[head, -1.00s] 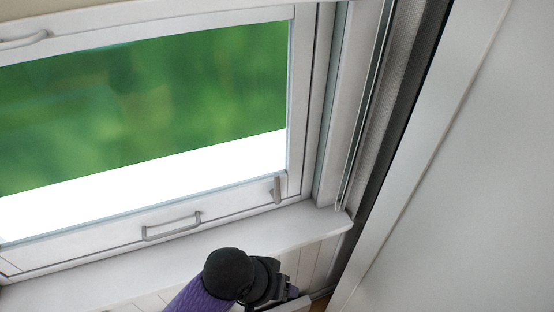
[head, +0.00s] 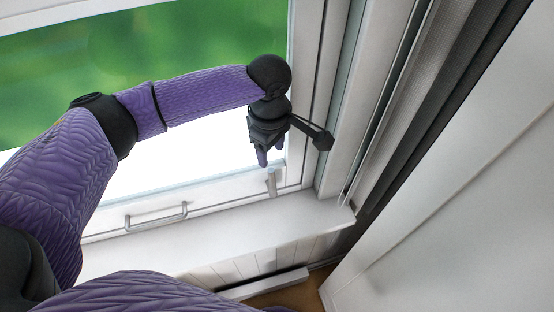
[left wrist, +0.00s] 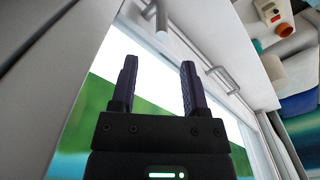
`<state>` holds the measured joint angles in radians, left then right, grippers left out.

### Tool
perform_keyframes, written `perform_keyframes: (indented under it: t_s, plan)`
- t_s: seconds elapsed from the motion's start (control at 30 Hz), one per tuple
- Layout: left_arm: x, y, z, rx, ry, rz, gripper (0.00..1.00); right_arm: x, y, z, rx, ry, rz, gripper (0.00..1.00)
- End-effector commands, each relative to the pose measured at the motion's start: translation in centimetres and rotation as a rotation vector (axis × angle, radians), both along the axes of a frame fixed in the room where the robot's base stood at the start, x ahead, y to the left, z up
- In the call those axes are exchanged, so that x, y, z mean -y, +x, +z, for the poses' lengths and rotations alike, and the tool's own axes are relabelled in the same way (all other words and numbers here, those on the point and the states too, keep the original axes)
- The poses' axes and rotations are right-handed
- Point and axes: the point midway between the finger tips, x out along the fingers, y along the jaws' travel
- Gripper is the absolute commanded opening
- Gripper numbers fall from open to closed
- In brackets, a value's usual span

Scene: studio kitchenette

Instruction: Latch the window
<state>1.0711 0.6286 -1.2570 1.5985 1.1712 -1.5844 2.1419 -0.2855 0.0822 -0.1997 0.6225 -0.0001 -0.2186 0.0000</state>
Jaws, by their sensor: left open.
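The window (head: 205,200) has a white frame, with green outside. Its latch (head: 272,182) is a small grey lever on the lower right corner of the frame. In the left wrist view the latch (left wrist: 160,18) shows at the top, beyond my fingertips. A grey bar handle (head: 155,217) sits on the bottom rail, left of the latch; it also shows in the left wrist view (left wrist: 222,80). My left gripper (head: 263,161) points down just above the latch, open and empty, apart from it. In the left wrist view the space between its fingers (left wrist: 158,64) is clear. My right gripper is out of view.
A white sill (head: 230,240) runs below the window. The side jamb (head: 350,110) stands close to the right of my left gripper, and a large white panel (head: 460,210) is further right. Several small items, one orange-red (left wrist: 283,29), show at the left wrist view's upper right.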

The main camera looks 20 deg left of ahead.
Motion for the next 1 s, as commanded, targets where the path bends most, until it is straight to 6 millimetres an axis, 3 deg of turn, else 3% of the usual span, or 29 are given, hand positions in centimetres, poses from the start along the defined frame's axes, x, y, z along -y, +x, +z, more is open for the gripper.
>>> perform_keyframes:
  t_s: [0.13, 0.4, 0.73, 1.0]
  plan:
    - [0.0, -0.1, -3.4, -0.005, 0.002, -0.001, 0.59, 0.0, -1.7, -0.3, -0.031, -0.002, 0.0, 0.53]
    - [0.1, -0.1, -8.7, -0.003, 0.001, -0.004, 0.59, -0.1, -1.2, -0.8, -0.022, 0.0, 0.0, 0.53]
    - [0.1, -0.1, -9.4, -0.001, -0.001, -0.006, 0.59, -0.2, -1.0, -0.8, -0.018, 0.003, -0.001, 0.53]
    - [0.1, -0.1, -9.3, -0.001, -0.001, -0.006, 0.01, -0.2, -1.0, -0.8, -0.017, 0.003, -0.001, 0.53]
